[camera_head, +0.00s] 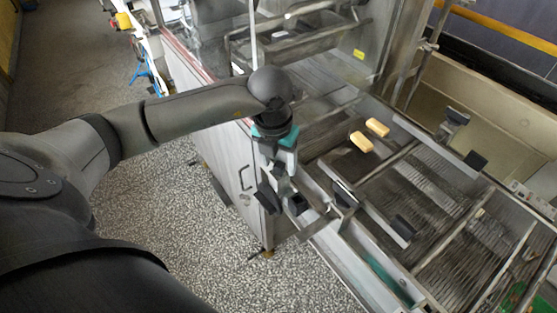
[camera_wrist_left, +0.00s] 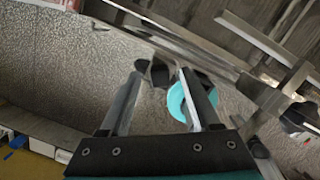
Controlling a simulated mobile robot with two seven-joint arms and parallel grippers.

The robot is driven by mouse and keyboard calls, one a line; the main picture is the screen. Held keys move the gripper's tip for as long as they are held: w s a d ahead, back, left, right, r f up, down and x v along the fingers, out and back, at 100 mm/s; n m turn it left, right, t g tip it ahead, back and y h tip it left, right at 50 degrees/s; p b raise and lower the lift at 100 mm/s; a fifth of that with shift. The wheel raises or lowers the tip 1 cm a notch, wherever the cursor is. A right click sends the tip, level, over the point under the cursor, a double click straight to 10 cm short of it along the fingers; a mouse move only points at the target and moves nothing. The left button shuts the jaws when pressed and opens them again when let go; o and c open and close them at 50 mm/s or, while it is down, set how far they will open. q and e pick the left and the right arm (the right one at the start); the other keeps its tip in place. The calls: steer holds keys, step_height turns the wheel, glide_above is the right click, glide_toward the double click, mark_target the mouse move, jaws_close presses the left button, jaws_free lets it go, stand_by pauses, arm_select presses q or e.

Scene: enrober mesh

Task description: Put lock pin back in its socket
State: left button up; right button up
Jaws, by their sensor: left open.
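My left gripper (camera_head: 283,203) is open beside the near left edge of the machine, above the floor side of the rail. Its two fingers also show in the left wrist view (camera_wrist_left: 178,75), spread apart with nothing visibly clamped. My right gripper is not in view.
The mesh belt (camera_head: 470,245) lies right of the gripper. A white cabinet (camera_head: 225,150) is left of the gripper. The speckled floor (camera_head: 175,200) is open.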

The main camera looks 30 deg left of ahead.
arm_select(q)
steer(key=shift+r, duration=0.1)
step_height(320, 180, up, 15)
steer(key=s, duration=0.2)
steer(key=shift+s+d+p, duration=0.15)
steer(key=shift+d+p, duration=0.05)
steer(key=shift+p, duration=0.25)
